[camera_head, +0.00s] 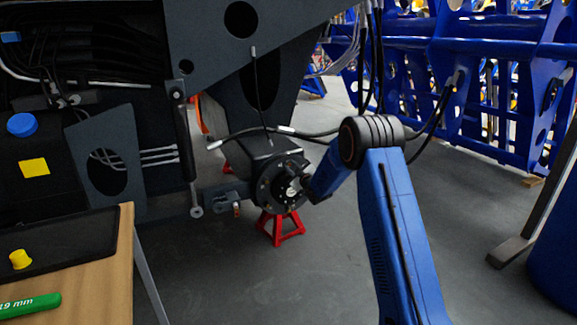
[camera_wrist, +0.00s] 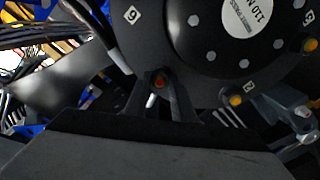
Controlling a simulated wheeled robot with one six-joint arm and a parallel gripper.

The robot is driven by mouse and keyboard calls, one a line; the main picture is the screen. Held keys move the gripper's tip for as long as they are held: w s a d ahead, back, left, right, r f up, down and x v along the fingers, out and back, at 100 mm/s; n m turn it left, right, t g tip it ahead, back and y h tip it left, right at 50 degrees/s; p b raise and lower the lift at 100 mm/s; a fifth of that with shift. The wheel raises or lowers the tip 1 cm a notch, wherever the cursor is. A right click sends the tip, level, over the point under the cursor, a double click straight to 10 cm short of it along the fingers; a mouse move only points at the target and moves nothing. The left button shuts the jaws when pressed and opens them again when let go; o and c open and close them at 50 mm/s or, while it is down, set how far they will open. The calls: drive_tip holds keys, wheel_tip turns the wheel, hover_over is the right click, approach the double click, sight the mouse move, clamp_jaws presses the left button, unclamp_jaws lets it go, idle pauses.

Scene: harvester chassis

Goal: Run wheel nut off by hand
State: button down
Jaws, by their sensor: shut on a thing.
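The dark round wheel hub (camera_head: 284,184) faces my arm in the head view. In the wrist view the hub (camera_wrist: 205,45) fills the top, with number labels 6, 2 and 3 and a round white label. My gripper (camera_head: 303,186) is at the hub's right side, and its fingers (camera_wrist: 161,92) are shut on a wheel nut (camera_wrist: 159,80) with a reddish-orange centre at the hub's lower edge, between labels 6 and 2. The nut is mostly hidden by the fingers, so its depth on the stud cannot be told. Yellow-orange stud ends (camera_wrist: 236,100) show further right.
A red stand (camera_head: 281,229) is under the axle. Blue frames (camera_head: 480,80) stand behind right. Grey floor is clear between.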

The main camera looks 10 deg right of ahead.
drive_tip(key=n, duration=0.4)
drive_tip(key=shift+s+f, duration=0.1)
drive_tip(key=n, duration=0.3)
drive_tip(key=shift+n, duration=0.4)
drive_tip(key=n, duration=0.3)
drive_tip(key=shift+s+n, duration=0.1)
drive_tip(key=shift+n, duration=0.3)
drive_tip(key=n, duration=0.3)
drive_tip(key=shift+d+n, duration=0.1)
drive_tip(key=shift+n, duration=0.3)
drive_tip(key=n, duration=0.4)
drive_tip(key=shift+n, duration=0.4)
drive_tip(key=n, duration=0.5)
drive_tip(key=shift+s, duration=0.1)
drive_tip(key=c, duration=1.4)
unclamp_jaws()
